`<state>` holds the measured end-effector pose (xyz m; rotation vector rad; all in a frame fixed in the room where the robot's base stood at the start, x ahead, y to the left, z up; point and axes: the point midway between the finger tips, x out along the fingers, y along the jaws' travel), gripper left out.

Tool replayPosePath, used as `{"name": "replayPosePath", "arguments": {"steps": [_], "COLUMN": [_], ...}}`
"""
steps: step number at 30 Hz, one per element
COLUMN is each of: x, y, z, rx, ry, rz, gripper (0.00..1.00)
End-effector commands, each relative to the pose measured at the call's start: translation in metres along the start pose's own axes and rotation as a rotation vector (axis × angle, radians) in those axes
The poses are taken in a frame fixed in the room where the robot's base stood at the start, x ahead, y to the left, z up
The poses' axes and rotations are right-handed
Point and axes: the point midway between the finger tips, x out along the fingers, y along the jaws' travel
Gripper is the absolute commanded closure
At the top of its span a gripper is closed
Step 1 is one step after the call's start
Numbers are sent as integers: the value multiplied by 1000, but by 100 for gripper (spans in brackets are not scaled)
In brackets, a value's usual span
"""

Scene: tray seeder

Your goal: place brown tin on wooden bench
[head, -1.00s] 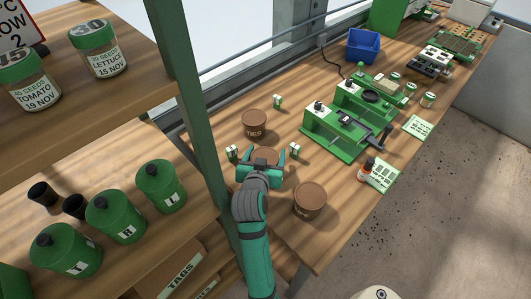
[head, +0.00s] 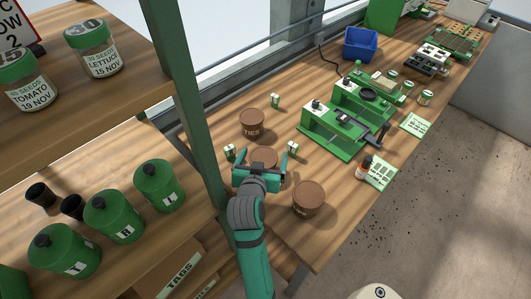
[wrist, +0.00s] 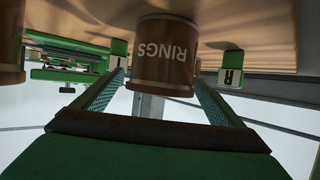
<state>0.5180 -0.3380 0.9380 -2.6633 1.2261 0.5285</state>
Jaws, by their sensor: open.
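A brown tin marked RINGS (wrist: 165,65) stands on the wooden bench (head: 225,125) and also shows in the head view (head: 264,156). My gripper (head: 260,162) is open around it, one finger on each side.
Small white-and-green blocks (head: 229,153) (head: 292,148) stand close on both sides of my gripper. A green machine (head: 335,130) is to the right, with a small bottle (head: 365,166) nearby. A green shelf post (head: 190,110) rises at left, beside green canisters (head: 115,215).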

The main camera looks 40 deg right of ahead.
Motion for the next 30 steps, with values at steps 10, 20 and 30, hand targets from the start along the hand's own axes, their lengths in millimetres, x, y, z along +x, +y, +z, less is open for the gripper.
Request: {"name": "replayPosePath", "arguments": {"steps": [10, 20, 30], "x": [-44, -48, -47], "y": [-1, 2, 3], "z": [0, 0, -2], "rx": [0, 2, 7], "ry": [0, -1, 4], "rz": [-1, 3, 4], "gripper": [9, 9, 9]}}
